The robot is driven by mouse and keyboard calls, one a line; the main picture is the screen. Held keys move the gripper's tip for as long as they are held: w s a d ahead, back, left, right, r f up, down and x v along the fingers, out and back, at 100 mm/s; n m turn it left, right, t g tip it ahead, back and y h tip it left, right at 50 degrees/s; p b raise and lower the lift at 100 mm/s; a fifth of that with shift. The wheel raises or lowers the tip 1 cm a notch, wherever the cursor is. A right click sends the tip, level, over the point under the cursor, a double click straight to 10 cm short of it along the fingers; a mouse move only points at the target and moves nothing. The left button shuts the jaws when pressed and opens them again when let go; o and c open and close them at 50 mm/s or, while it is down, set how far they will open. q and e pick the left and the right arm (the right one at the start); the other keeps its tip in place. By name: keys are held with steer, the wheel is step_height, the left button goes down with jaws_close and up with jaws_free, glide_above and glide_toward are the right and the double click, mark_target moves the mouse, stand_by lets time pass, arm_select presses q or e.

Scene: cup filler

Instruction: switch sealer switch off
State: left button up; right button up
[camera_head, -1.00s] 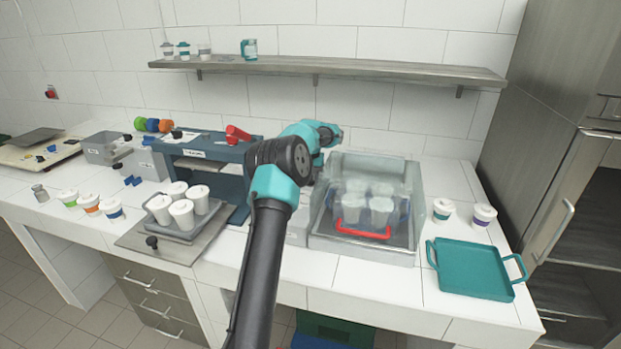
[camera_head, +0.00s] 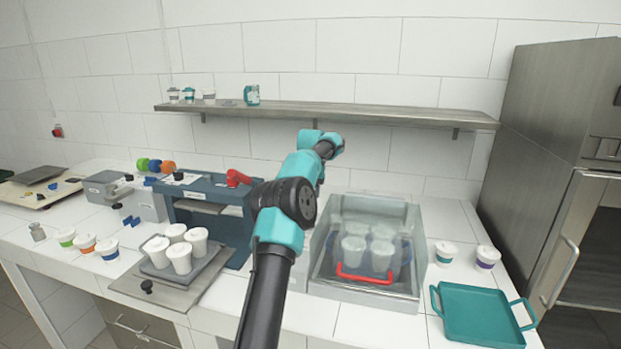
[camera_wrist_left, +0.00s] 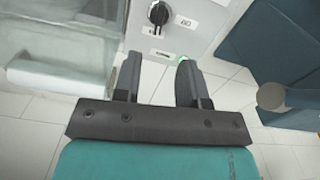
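In the left wrist view a black rotary knob (camera_wrist_left: 158,13) sits on a grey panel (camera_wrist_left: 205,20), with small labels beside it; I cannot read its setting with certainty. A green light (camera_wrist_left: 183,58) glows at the panel's edge, partly behind one finger. My left gripper (camera_wrist_left: 158,80) is open and empty, its fingers apart, with the knob beyond the fingertips and not touched. In the head view my left arm rises from the bottom middle and hides the gripper and most of the panel. The right gripper is not in view.
A clear chamber (camera_head: 412,270) with a red handle (camera_head: 364,276) holds several cups, right of my arm. A blue machine (camera_head: 237,207) with a red lever (camera_head: 238,178) stands left. A teal tray (camera_head: 480,312) lies at right. A shelf (camera_head: 330,112) runs behind.

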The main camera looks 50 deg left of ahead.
arm_select(q)
steer(key=shift+r, duration=2.8)
